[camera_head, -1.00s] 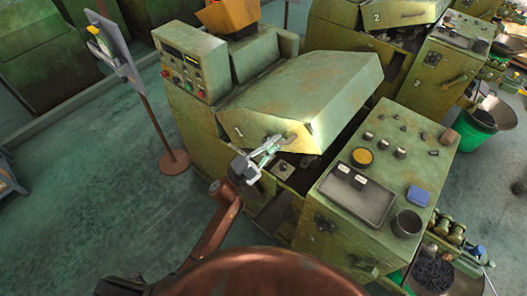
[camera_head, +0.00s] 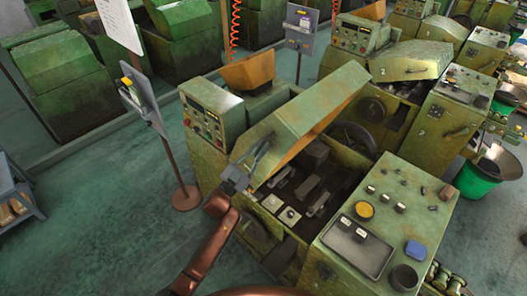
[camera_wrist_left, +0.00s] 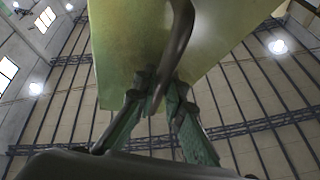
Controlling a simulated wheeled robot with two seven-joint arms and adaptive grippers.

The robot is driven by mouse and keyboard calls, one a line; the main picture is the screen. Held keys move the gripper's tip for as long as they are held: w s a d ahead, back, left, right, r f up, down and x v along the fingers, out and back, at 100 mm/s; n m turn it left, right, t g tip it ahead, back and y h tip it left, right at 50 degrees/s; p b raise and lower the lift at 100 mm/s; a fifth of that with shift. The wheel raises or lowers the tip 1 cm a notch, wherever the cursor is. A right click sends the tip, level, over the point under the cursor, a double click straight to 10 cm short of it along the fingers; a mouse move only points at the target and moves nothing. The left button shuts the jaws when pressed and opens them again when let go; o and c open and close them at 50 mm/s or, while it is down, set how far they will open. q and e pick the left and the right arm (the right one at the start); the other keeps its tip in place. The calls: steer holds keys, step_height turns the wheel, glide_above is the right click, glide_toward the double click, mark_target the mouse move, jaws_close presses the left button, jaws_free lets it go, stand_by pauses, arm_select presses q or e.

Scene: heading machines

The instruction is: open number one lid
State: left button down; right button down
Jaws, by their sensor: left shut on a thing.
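The number one lid (camera_head: 305,115) is a worn green metal cover, tilted up on the machine with its orange-brown underside showing. The machine's inside (camera_head: 310,185) with dark mechanisms is exposed below it. My left gripper (camera_head: 248,168) is at the lid's front left edge. In the left wrist view the lid (camera_wrist_left: 130,50) fills the upper middle, and its curved dark handle (camera_wrist_left: 178,45) runs down between the fingers of my left gripper (camera_wrist_left: 160,90), which is shut on it. My right gripper is in neither view.
A control panel (camera_head: 203,122) stands left of the lid. A green cabinet (camera_head: 385,215) with a grey tray and buttons stands at the right. A sign stand (camera_head: 170,150) is at the left. Machine number two (camera_head: 410,65) is behind right.

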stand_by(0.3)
arm_select(q)
steer(key=c, duration=2)
jaws_free()
steer(key=shift+o, duration=0.2)
steer(key=v, duration=1.2)
steer(key=shift+r, duration=0.1)
